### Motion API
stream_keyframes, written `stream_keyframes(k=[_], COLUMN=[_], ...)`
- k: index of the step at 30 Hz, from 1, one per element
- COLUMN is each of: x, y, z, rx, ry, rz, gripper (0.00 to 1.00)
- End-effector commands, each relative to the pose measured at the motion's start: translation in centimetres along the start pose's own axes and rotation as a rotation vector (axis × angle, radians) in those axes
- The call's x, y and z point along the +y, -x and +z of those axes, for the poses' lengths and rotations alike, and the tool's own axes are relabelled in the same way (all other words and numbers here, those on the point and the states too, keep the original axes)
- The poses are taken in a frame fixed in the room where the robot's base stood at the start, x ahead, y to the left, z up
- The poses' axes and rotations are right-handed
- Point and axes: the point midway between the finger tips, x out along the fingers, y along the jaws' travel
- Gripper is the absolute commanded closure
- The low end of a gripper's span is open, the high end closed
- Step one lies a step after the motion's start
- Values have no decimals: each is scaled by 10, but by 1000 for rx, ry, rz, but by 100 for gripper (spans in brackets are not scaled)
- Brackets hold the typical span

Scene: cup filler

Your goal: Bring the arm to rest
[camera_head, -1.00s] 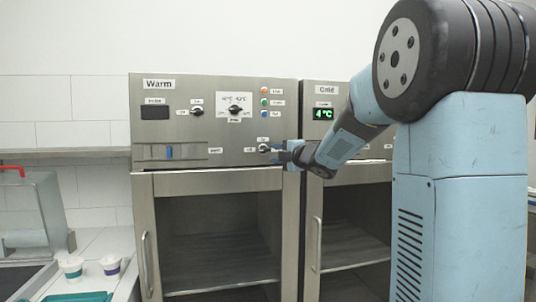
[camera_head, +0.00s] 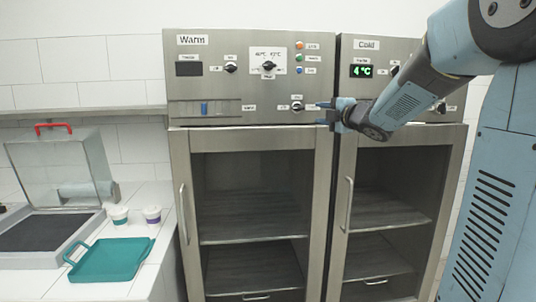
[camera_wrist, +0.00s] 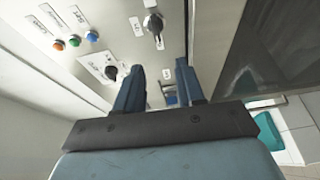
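My arm reaches in from the right in the head view. My gripper (camera_head: 324,113) is in front of the seam between the warm cabinet (camera_head: 253,138) and the cold cabinet (camera_head: 400,138), just right of the warm panel's lower right knob (camera_head: 297,106). In the wrist view, my gripper's two blue fingers (camera_wrist: 158,84) stand apart with nothing held between them. A black knob (camera_wrist: 153,27) shows beyond the fingers, apart from them.
A teal tray (camera_head: 72,262) lies on the white counter at left, near two small cups (camera_head: 119,215) (camera_head: 152,214). A clear-lidded box with a red handle (camera_head: 53,127) stands behind a dark surface. Both cabinets have vertical door handles (camera_head: 183,213) (camera_head: 348,205).

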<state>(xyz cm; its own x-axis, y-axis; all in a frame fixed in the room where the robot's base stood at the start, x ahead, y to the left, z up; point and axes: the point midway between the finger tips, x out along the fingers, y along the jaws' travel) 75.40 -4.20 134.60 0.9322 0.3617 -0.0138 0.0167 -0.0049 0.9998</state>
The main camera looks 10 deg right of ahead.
Motion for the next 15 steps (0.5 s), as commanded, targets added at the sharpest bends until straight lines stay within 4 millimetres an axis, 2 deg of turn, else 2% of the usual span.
stream_keyframes(k=[5,8,11,15], x=[6,2,-10,-35], y=[27,53,82,127], z=[4,6,4,-10], rx=[-154,-284,-407,-567], ry=[-161,-319,-487,-727], rz=[-15,-36,-66,-123], gripper=[62,62,62,62])
